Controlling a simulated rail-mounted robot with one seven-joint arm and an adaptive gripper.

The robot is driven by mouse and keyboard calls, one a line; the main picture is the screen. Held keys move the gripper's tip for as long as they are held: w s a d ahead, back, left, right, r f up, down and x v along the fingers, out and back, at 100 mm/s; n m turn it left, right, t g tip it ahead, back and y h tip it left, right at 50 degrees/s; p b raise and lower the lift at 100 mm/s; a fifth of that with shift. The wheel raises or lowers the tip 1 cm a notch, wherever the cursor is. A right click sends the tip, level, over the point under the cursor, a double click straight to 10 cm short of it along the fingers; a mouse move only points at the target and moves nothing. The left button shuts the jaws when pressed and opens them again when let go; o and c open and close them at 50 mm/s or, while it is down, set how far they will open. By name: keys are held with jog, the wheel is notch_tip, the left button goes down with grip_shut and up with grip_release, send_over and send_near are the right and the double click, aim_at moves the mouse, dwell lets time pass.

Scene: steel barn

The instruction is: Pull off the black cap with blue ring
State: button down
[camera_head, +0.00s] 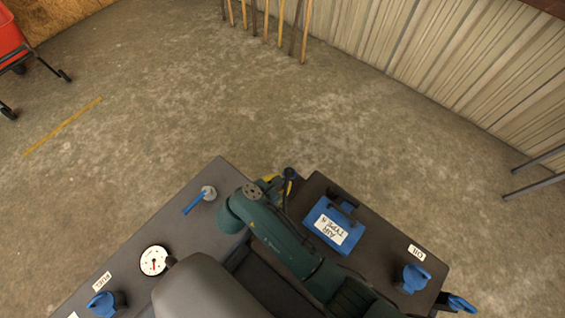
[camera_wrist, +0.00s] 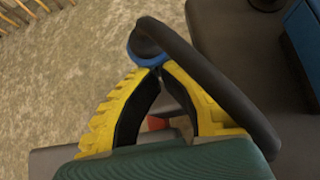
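The black cap with the blue ring (camera_wrist: 148,45) shows in the wrist view just beyond my fingertips, at the end of a thick black curved tube (camera_wrist: 222,88). In the head view the dark cap (camera_head: 290,173) stands in the gap between two dark panels. My gripper (camera_wrist: 157,69) has yellow fingers with black inner pads. Its tips come together right at the lower edge of the blue ring. I see nothing between the tips, and cannot tell whether they touch the ring. The tube passes in front of the right finger. In the head view my arm hides most of the gripper (camera_head: 278,185).
A blue box labelled "AIR TYPE S" (camera_head: 334,225) sits on the right panel, close to the arm. A blue knob (camera_head: 413,278) labelled OIL, a gauge (camera_head: 153,260) and a blue-handled valve (camera_head: 202,199) stand on the panels.

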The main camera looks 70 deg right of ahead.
jog(key=v, duration=1.2)
dwell(0.3)
